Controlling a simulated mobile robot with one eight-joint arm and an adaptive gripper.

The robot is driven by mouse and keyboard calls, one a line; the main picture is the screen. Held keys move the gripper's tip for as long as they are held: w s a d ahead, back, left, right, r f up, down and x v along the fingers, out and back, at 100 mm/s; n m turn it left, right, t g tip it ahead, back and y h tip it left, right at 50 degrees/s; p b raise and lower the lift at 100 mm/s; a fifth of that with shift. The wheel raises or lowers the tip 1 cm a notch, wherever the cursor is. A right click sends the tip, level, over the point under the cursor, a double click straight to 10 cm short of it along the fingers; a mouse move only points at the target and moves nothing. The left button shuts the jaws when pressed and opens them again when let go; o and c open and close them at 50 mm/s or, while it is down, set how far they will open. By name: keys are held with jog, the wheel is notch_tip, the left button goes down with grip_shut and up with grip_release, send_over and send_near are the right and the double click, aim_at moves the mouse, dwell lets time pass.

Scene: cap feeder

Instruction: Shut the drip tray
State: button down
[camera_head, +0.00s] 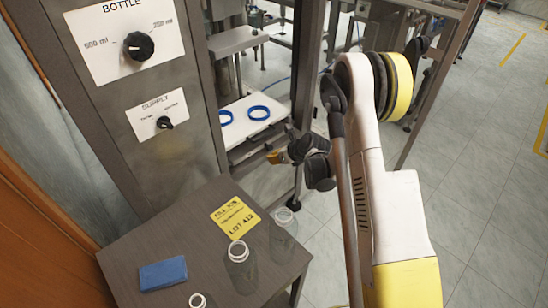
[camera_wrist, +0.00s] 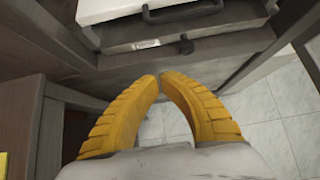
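In the wrist view, a grey drawer-like front (camera_wrist: 225,45) with a small label and a dark knob (camera_wrist: 185,45) lies beyond my fingers. Above it is a white panel or tray (camera_wrist: 110,9) with a dark bar handle (camera_wrist: 183,12). I cannot tell for certain which of these is the drip tray, or how far it is out. My gripper (camera_wrist: 160,76) has its yellow fingertips almost together, with nothing between them, and is apart from the knob. In the head view, its small yellow part (camera_head: 275,157) shows below the white tray (camera_head: 235,132) that bears two blue rings (camera_head: 258,112).
A dark table (camera_head: 125,265) at the front bears several clear bottles (camera_head: 241,268), a blue block (camera_head: 163,274) and a yellow sign (camera_head: 234,217). A panel with a bottle dial (camera_head: 138,46) and a supply dial (camera_head: 164,122) stands at the left. Tiled floor is free at the right.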

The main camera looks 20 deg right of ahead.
aim_at(255, 150)
jog(key=b+x, duration=0.1)
jog(key=x, duration=0.2)
jog(key=w+r+b+x, duration=0.1)
jog(key=x, duration=0.1)
jog(key=b+x, duration=0.1)
jog(key=x, duration=0.2)
jog(key=shift+w+a, duration=0.35)
jog(key=shift+a, duration=0.1)
jog(key=shift+w+a+r+b, duration=0.15)
jog(key=shift+w+b, duration=0.15)
jog(key=shift+w, duration=0.1)
jog(key=shift+w+a, duration=0.3)
jog(key=shift+w, duration=0.35)
jog(key=shift+w+a, duration=0.35)
jog(key=shift+w, duration=0.3)
